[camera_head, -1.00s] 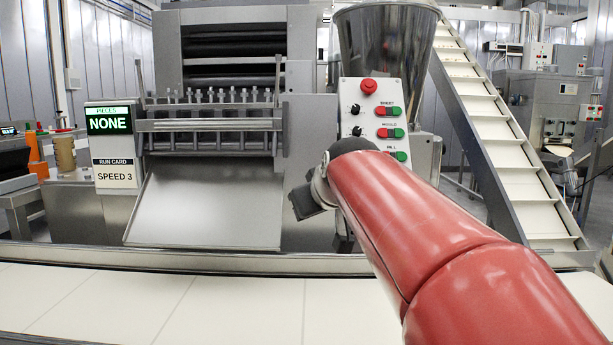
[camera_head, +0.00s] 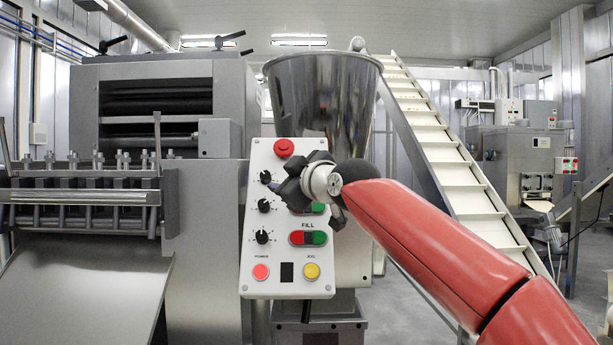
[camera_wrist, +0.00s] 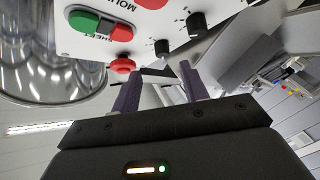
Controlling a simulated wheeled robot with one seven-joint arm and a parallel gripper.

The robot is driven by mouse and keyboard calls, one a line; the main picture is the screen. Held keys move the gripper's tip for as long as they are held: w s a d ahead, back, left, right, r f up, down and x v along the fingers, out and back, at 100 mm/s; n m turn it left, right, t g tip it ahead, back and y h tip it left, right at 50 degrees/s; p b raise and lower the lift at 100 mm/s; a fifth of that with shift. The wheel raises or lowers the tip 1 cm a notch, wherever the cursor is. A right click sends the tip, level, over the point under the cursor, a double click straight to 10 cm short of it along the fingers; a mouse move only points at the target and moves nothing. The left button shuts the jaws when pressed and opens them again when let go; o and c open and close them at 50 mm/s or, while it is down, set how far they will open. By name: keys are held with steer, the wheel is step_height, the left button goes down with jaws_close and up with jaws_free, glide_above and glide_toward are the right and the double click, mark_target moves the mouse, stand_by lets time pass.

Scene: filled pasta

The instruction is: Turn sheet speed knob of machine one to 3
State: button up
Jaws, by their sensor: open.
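The white control panel (camera_head: 258,270) of the machine faces me in the head view, with three black knobs in a column on its left side. The top knob (camera_head: 265,177) is in the sheet row; it also shows in the wrist view (camera_wrist: 162,47), beside the red stop button (camera_wrist: 122,65). The middle knob (camera_head: 264,206) shows in the wrist view (camera_wrist: 196,25) too. The bottom knob (camera_head: 262,237) is in the fill row. My gripper (camera_head: 285,188) is in front of the panel, just right of the upper knobs, hiding the sheet and mould labels. Its fingers (camera_wrist: 158,85) are apart and empty.
A steel hopper (camera_head: 320,95) stands above and behind the panel. A white conveyor (camera_head: 455,160) slopes down to the right. The sheeting machine (camera_head: 205,240) with its metal chute (camera_head: 80,290) is at the left. Power and jog buttons (camera_head: 311,271) sit low on the panel.

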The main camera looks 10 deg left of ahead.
mark_target(267, 177)
steer(key=p+x, duration=0.3)
steer(key=x, duration=0.3)
steer(key=shift+s+a, duration=0.15)
steer(key=shift+w+a+f+p, duration=0.15)
steer(key=shift+w+a+p, duration=0.15)
steer(key=shift+w+a, duration=0.15)
steer(key=shift+d, duration=0.1)
jaws_close()
